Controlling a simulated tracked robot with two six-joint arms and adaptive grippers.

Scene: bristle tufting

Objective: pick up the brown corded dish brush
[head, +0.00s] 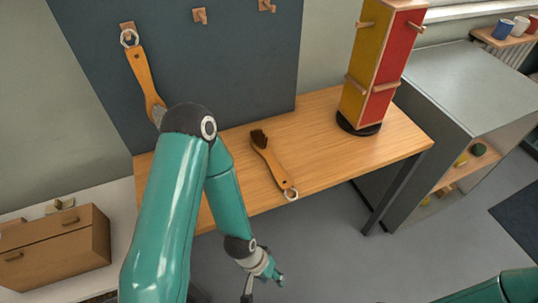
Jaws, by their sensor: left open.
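A wooden brush with dark brown bristles and a pale loop at its handle end, the brown corded dish brush (272,165), lies on the wooden table (330,145). Its bristle head points to the back left and its loop is by the front edge. My left gripper (263,288) is open and empty, low in front of the table, below the brush in the picture and apart from it. Only a green part of my right arm shows at the bottom right corner; its gripper is out of view.
Another wooden brush (143,72) hangs by its loop from a peg on the dark board (220,60); my left arm partly covers its head. A yellow and red pegged tower (375,65) stands at the table's right. A grey cabinet (455,90) is beyond. The table around the lying brush is clear.

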